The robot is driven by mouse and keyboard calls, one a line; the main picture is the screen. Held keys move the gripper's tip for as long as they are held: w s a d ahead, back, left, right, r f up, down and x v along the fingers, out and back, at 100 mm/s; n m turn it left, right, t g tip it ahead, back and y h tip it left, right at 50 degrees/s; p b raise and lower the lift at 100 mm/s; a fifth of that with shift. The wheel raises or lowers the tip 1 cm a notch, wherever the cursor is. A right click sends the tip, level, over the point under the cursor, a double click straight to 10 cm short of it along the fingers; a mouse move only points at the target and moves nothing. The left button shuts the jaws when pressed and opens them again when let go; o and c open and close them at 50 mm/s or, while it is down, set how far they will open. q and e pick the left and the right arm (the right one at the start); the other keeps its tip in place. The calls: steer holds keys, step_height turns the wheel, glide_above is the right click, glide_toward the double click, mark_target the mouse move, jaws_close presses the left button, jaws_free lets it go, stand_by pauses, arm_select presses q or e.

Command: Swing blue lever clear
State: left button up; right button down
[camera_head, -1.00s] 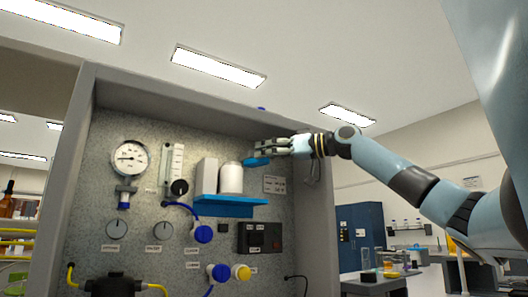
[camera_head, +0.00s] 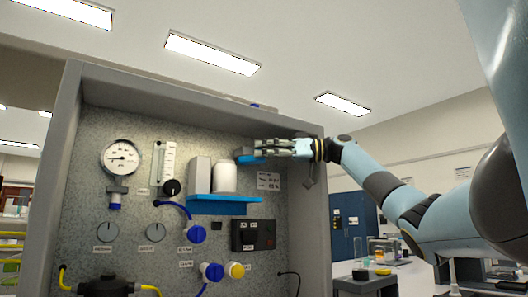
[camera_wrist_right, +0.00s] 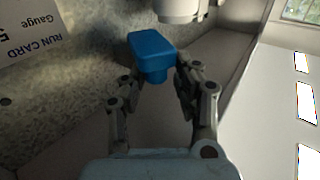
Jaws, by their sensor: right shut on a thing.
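The blue lever (camera_head: 250,159) is high on the speckled panel, just right of the white canister (camera_head: 225,178), which stands on the blue shelf (camera_head: 225,209). My right gripper (camera_head: 262,149) comes in from the right at the lever. In the wrist view, the blue lever (camera_wrist_right: 151,50) has a broad blue head and a narrower block below it. The fingers of my right gripper (camera_wrist_right: 155,74) lie on both sides of it, shut on it. In the head view, the fingers partly hide the lever. My left gripper is not in view.
A grey frame (camera_head: 316,215) borders the panel on the right, close to my right wrist. A label card (camera_head: 268,181) sits below the gripper. A black socket box (camera_head: 253,235), blue knobs and a pressure gauge (camera_head: 120,158) are on the panel.

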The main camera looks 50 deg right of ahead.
steer(key=c, duration=1.1)
jaws_free()
steer(key=shift+f, duration=0.15)
steer(key=v, duration=0.7)
steer(key=shift+s+d, duration=0.1)
steer(key=shift+s, duration=0.1)
